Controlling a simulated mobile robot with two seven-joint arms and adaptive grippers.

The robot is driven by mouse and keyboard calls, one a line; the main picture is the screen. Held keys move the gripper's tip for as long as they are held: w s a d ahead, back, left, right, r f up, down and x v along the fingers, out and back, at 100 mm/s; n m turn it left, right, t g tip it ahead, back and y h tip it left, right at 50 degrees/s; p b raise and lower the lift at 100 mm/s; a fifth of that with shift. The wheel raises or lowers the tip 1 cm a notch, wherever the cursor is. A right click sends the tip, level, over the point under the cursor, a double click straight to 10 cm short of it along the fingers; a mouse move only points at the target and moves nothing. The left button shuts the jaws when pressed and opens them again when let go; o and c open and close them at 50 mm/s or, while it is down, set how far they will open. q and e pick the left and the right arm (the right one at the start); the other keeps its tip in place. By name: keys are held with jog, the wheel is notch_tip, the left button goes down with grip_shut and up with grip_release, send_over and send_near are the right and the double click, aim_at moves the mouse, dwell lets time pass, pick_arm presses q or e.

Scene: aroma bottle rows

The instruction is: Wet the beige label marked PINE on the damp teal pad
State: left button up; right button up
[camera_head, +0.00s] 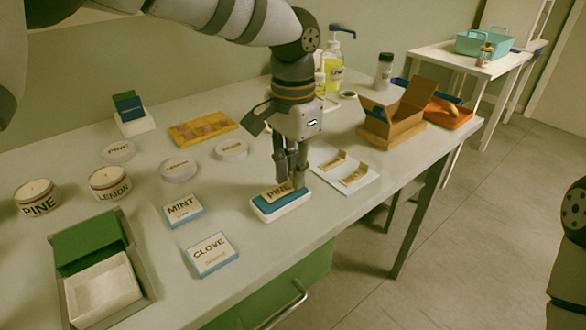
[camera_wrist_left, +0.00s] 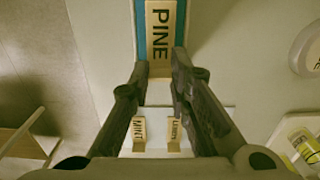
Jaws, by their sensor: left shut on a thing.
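The beige label marked PINE (camera_head: 276,193) lies flat over the teal pad (camera_head: 268,206), which sits in a small white tray (camera_head: 284,212) near the table's front edge. In the left wrist view the label (camera_wrist_left: 162,38) covers most of the pad's width, and teal (camera_wrist_left: 140,30) shows along its sides. My left gripper (camera_head: 292,182) points down, shut on the label's end with one finger on each side. In the left wrist view, whether the label's underside touches the pad cannot be told. My right gripper is not seen.
A white sheet (camera_head: 326,165) with two other beige labels lies right of the pad. MINT (camera_head: 183,210) and CLOVE (camera_head: 212,254) boxes stand to the left. Candles (camera_head: 37,198), round lids (camera_head: 178,169) and an open box (camera_head: 92,262) are farther left. A cardboard box (camera_head: 395,122) stands at right.

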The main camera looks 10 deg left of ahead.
pick_arm(q)
jog(key=shift+f, duration=0.4)
dwell(1.3)
jog(key=shift+r, duration=3.55)
